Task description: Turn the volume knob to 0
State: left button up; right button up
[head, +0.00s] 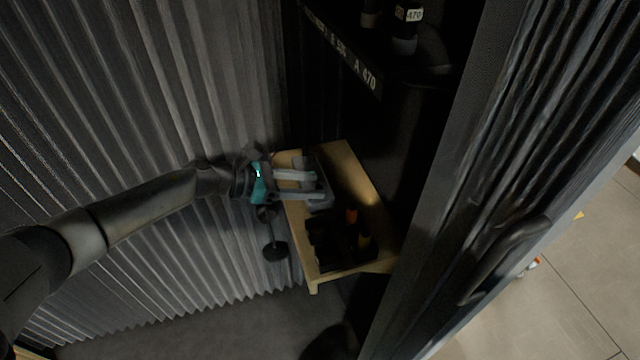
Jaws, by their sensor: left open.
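My left gripper (319,185) reaches in from the left, over the left part of a small wooden table (352,170). Its two pale fingers are apart, over or beside a grey object (321,203) on the table. I cannot tell whether they touch it. I cannot make out a volume knob or its setting; the gripper and deep shadow cover much of this area. Dark items with an orange-topped one (351,215) stand on the table in front of the gripper. My right gripper is not in view.
A grey corrugated wall (130,90) fills the left. A dark shelf (345,50) with labelled black containers (405,30) hangs above the table. A dark panel with a handle (505,258) closes off the right side. A round black object (275,251) is left of the table.

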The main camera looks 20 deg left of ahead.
pick_arm(q)
jog(key=shift+x, duration=1.5)
jog(key=shift+a, duration=0.1)
grip_shut()
